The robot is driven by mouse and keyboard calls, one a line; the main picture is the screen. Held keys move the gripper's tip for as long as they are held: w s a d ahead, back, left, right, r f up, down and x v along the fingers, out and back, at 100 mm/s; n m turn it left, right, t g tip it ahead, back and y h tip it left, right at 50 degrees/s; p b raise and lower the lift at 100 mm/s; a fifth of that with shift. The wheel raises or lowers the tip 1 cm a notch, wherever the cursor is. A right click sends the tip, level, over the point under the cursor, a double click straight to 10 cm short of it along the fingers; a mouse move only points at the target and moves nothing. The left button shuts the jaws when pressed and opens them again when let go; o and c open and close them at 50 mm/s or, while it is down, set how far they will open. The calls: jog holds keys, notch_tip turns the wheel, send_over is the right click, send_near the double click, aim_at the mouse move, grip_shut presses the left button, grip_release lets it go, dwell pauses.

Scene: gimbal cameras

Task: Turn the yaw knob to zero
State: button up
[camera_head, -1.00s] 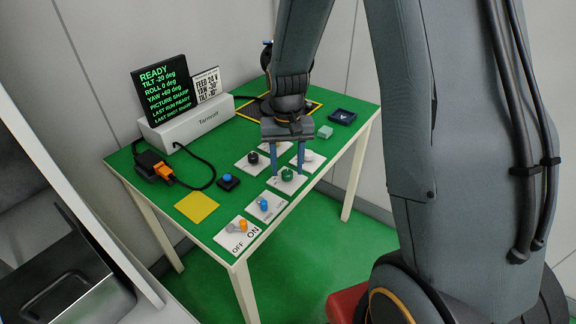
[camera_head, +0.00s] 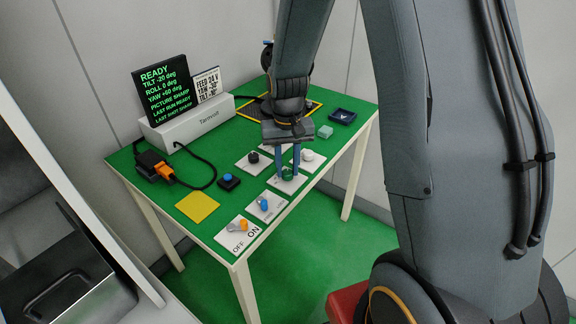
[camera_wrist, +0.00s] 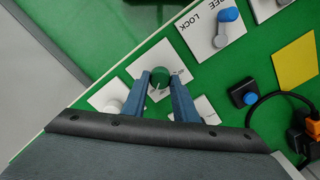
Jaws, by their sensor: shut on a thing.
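A green knob (camera_head: 288,175) stands on a white plate (camera_head: 277,183) near the table's front right edge; its label is too small to read. My gripper (camera_head: 288,172) points down and is shut on the knob, one finger on each side. In the wrist view the green knob (camera_wrist: 159,78) shows a pale line on its top, between the fingers (camera_wrist: 161,86). The black display (camera_head: 163,92) reads tilt -20, roll 0, yaw +60 deg and picture sharp.
Near the green knob are a black knob (camera_head: 253,157), a white knob (camera_head: 308,155), a blue lever (camera_head: 264,204) and an orange-tipped ON/OFF switch (camera_head: 242,225).

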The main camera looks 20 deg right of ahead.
aim_at(287, 171)
jog(key=n+p, duration=0.2)
jog(key=n, duration=0.3)
jog(key=shift+r+n, duration=0.1)
jog(key=shift+n, duration=0.3)
jog(key=n+p, duration=0.1)
jog(key=n, duration=0.4)
jog(key=shift+w+p, duration=0.1)
jog(key=shift+p, duration=0.3)
jog(key=o, duration=1.1)
jog(key=shift+c, duration=0.2)
jog(key=shift+r+b, duration=0.65)
jog(key=shift+r, duration=3.2)
